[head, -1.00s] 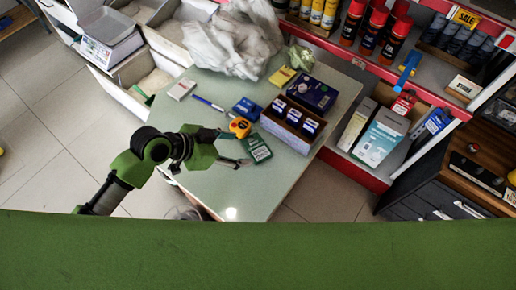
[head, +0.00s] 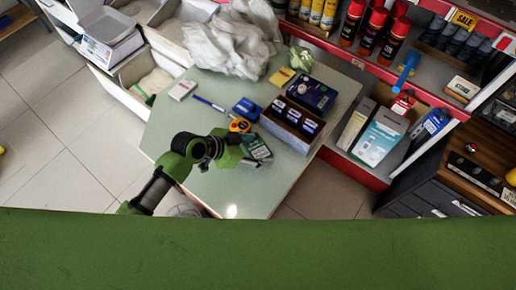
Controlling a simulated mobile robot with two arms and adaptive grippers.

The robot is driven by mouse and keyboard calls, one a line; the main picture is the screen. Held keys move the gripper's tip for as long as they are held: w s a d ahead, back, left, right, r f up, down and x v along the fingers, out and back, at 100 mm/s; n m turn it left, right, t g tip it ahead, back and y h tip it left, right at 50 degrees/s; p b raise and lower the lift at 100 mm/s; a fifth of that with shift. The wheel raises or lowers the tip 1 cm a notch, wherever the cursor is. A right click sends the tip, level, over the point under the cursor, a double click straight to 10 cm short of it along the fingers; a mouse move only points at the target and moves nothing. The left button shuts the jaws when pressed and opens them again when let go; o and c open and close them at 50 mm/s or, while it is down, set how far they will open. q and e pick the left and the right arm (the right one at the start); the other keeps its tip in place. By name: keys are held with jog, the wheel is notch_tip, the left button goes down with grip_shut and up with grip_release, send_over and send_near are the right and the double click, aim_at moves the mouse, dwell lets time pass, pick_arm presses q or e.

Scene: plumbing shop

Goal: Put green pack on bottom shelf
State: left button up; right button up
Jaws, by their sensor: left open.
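The green pack (head: 258,148) lies on the pale green table (head: 190,125), near its middle, just left of a box of dark packs. My left gripper (head: 248,162) is over the table at the pack's left and near side. Its fingers are open and partly hidden by the wrist. I cannot tell whether they touch the pack. Part of the pack is covered by the gripper. The red-edged shelf unit (head: 355,172) stands right of the table, with goods on its lower and upper boards. My right gripper is not in view.
An orange tape measure (head: 239,125), a blue pack (head: 246,107) and a box of dark packs (head: 292,124) crowd the green pack. A white plastic bag (head: 232,42) lies at the back. White boxes (head: 380,137) fill part of the lower shelf. The table's near left is clear.

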pick_arm(q)
jog(key=c, duration=0.7)
jog(key=shift+r, duration=0.1)
